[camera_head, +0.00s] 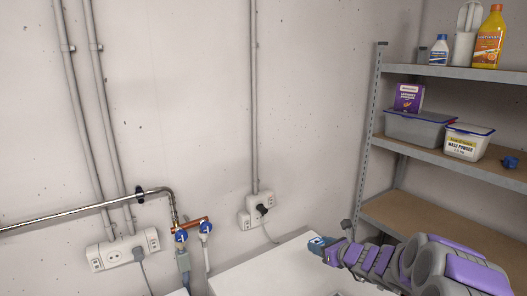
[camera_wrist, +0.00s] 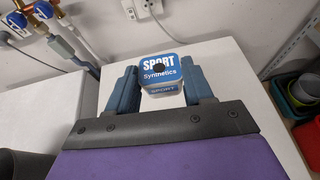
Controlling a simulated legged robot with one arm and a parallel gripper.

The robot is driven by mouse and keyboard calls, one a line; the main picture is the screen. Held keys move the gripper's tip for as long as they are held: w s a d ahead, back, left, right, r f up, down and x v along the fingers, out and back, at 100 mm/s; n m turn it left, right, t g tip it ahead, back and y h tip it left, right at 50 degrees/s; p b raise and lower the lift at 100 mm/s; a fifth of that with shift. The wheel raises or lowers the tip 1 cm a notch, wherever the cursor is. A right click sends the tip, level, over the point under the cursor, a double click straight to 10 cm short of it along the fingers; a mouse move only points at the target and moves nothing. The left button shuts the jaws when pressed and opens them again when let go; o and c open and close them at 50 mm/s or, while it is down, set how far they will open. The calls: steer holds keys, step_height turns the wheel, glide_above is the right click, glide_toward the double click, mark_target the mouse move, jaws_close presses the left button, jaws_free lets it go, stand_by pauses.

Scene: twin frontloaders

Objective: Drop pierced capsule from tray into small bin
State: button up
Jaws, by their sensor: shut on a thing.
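The capsule (camera_wrist: 161,67) is a small box with a blue top reading "SPORT Synthetics" and a dark round hole in that top. My gripper (camera_wrist: 161,82) is shut on it, with one blue-grey finger on each side. In the head view my gripper (camera_head: 322,246) is at the lower right, with the blue of the capsule (camera_head: 316,241) at its tip. It is over or near the white machine top (camera_head: 262,275). No tray can be made out. I cannot tell whether any container in view is the small bin.
Green (camera_wrist: 298,97) and grey (camera_wrist: 307,86) containers stand low at the wrist view's right edge. A metal shelf (camera_head: 435,72) holds bottles, a grey tub (camera_head: 414,130) and a wash powder tub (camera_head: 467,142). Pipes and blue-handled taps (camera_head: 181,236) are on the wall.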

steer(key=s+a+r+m+t+h, duration=0.1)
steer(key=s+a+r, duration=0.3)
steer(key=s+r, duration=0.4)
steer(key=shift+s+a+r+m+h+b, duration=0.25)
steer(key=shift+a+r+m+h+b, duration=0.1)
steer(key=shift+m+h, duration=0.35)
